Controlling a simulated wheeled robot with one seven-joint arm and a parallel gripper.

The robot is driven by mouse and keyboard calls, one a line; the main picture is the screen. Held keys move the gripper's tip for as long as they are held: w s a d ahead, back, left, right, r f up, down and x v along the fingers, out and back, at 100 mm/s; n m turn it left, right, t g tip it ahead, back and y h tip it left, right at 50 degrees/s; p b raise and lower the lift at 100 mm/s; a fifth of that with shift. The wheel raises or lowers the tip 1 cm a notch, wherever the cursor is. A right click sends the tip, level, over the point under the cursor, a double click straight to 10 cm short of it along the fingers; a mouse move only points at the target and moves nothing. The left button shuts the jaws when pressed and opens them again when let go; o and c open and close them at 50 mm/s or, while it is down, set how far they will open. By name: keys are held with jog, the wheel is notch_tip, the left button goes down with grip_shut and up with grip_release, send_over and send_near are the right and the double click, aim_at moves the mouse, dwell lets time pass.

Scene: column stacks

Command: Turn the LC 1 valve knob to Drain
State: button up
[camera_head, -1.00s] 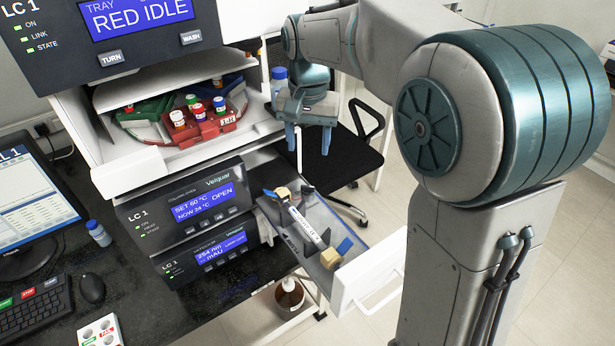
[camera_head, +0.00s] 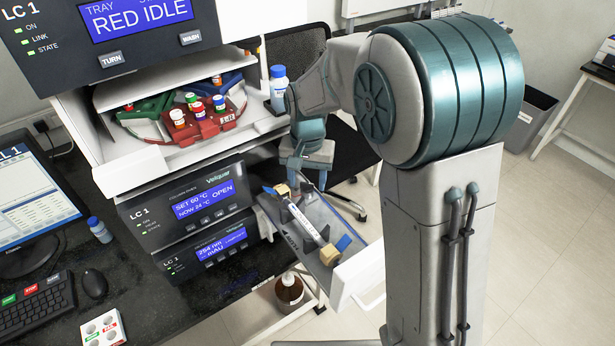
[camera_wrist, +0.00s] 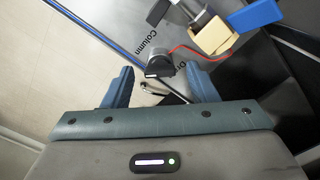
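The valve knob (camera_wrist: 160,64) is a short dark cylinder in the wrist view. It lies ahead of and between the two blue fingers of my gripper (camera_wrist: 160,86), which is open, with gaps on both sides. The printed word "Column" (camera_wrist: 137,42) is up-left of the knob. A partly hidden label starting "Dr" (camera_wrist: 185,72) is at its right. I cannot tell which label the knob points to. In the head view my gripper (camera_head: 308,181) points down over the back edge of the LC 1 open drawer (camera_head: 362,262); the knob is not clear there.
The drawer holds a white column tube (camera_head: 304,224) with tan and blue end fittings. A thin red line (camera_wrist: 190,50) runs close to the knob. The LC 1 oven panel (camera_head: 190,205) stands left of the drawer, with a vial tray (camera_head: 200,132) above. A black chair is behind.

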jog(key=c, duration=0.9)
jog(key=shift+n, duration=0.4)
jog(key=n+b, duration=0.1)
jog(key=n, duration=0.2)
jog(key=shift+n+b, duration=0.3)
jog(key=shift+n, duration=0.1)
jog(key=n, duration=0.4)
jog(key=shift+b, duration=0.35)
jog(key=n, duration=0.9)
jog(key=shift+n, duration=0.3)
